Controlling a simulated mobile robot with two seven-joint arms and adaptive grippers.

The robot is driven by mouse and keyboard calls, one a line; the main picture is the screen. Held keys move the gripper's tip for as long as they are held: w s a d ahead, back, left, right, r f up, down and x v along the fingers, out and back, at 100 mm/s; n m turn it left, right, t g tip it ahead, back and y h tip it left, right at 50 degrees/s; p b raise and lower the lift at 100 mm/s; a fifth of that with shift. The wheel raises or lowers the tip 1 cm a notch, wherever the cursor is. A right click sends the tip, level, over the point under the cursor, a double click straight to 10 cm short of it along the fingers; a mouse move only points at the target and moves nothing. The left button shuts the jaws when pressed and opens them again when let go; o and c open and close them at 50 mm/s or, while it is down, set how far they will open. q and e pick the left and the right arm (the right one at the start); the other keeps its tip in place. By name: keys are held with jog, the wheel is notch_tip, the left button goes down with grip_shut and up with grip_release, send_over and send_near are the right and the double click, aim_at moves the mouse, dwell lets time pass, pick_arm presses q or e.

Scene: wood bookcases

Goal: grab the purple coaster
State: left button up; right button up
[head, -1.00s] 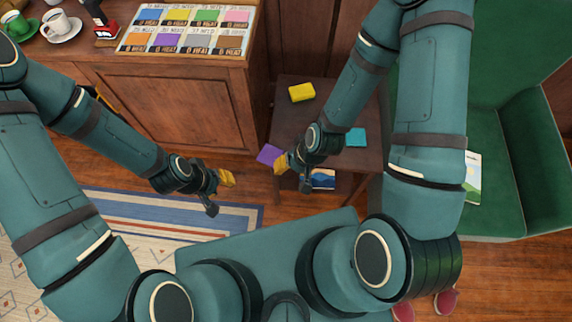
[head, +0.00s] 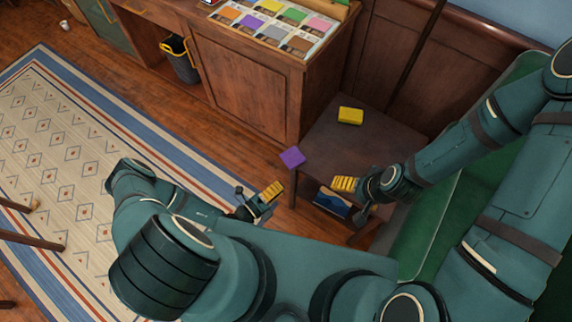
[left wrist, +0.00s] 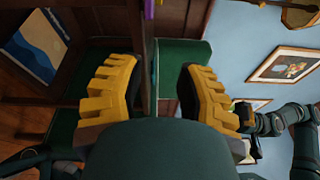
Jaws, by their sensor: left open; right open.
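The purple coaster (head: 292,157) lies at the left front corner of the small dark side table (head: 330,140) and seems to stick out past its edge. A thin purple sliver, likely the same coaster (left wrist: 149,8), shows at the top of the left wrist view, above the gap between the fingers. My left gripper (head: 258,194) is open and empty, below and left of the coaster, apart from it. Its two yellow-padded fingers spread wide in the left wrist view (left wrist: 158,80). My right gripper (head: 350,197) is open, at the table's front, right of the coaster.
A yellow block (head: 350,116) sits on the tabletop. A book (head: 332,203) lies on the table's lower shelf. A wooden cabinet (head: 245,85) with colored cards on top stands behind left. A green armchair (head: 425,215) is at right. Floor left of the table is clear.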

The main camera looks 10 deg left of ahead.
aim_at(286, 163)
pick_arm(q)
jog(key=shift+w+d+f+n+t+y+b, duration=0.1)
jog(key=shift+w+f+n+t+y+b, duration=0.4)
jog(key=shift+w, duration=1.15)
jog(key=shift+w+d+f+n+t+y+p, duration=0.15)
jog(key=shift+w+n+y, duration=0.7)
jog(key=shift+w, duration=0.8)
jog(key=shift+w+f+n+t+y+b, duration=0.3)
jog(key=shift+w+n+y, duration=0.35)
jog(key=shift+w, duration=1)
jog(key=shift+o, duration=0.3)
grip_shut()
notch_tip(286, 163, up, 3)
jog(key=shift+f+p, duration=0.1)
jog(key=shift+p, duration=1.05)
jog(key=shift+f, duration=0.1)
